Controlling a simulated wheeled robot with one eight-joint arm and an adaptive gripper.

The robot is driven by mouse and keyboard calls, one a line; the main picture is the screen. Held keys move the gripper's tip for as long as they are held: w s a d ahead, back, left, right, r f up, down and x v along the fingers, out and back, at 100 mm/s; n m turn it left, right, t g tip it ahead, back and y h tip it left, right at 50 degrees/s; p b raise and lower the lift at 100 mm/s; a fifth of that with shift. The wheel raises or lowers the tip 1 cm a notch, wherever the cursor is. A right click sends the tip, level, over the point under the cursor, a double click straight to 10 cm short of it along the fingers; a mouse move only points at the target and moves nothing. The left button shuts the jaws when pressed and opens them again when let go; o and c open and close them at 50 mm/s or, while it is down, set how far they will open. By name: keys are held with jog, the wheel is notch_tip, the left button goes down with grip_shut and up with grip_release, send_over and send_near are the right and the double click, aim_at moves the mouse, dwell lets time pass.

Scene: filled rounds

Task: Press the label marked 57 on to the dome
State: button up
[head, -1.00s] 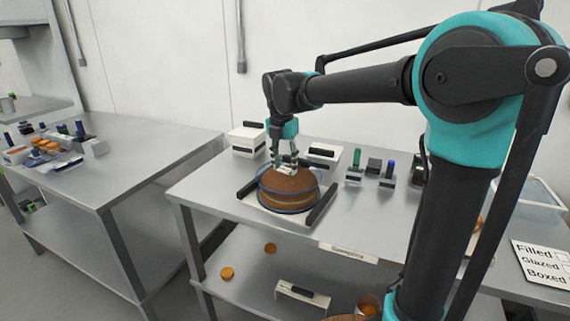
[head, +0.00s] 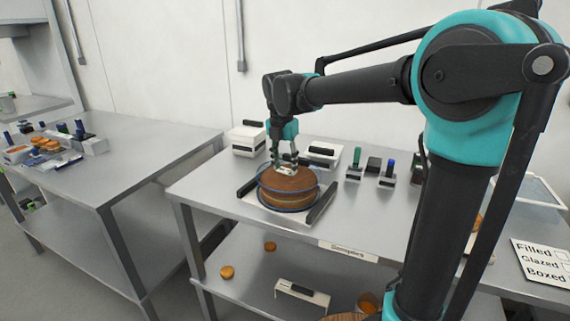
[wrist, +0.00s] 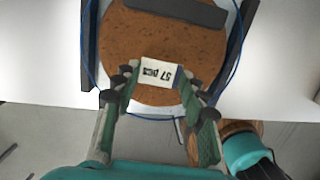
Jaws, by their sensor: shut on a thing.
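My gripper (head: 286,164) is shut on a small white label (wrist: 158,73), held between the fingertips. The label reads "57 pcs" upside down in the wrist view and has a dark strip on one side. Below it, a brown layered round (head: 285,186) stands on the front bench, with thin blue rings around it that seem to be the edges of a clear dome (head: 288,208). The brown top (wrist: 150,45) fills the upper middle of the wrist view. The label is over the near part of that top. I cannot tell whether it touches the dome.
Dark bars (head: 321,203) flank the round on its pale base. White boxes (head: 248,140) and small stamp-like items (head: 387,175) stand behind and to the right. A second bench (head: 150,140) is at left. A lower shelf holds small brown rounds (head: 227,272).

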jog(key=shift+f, duration=0.15)
jog(key=o, duration=0.8)
jog(key=o, duration=0.5)
jog(key=shift+r, duration=3.5)
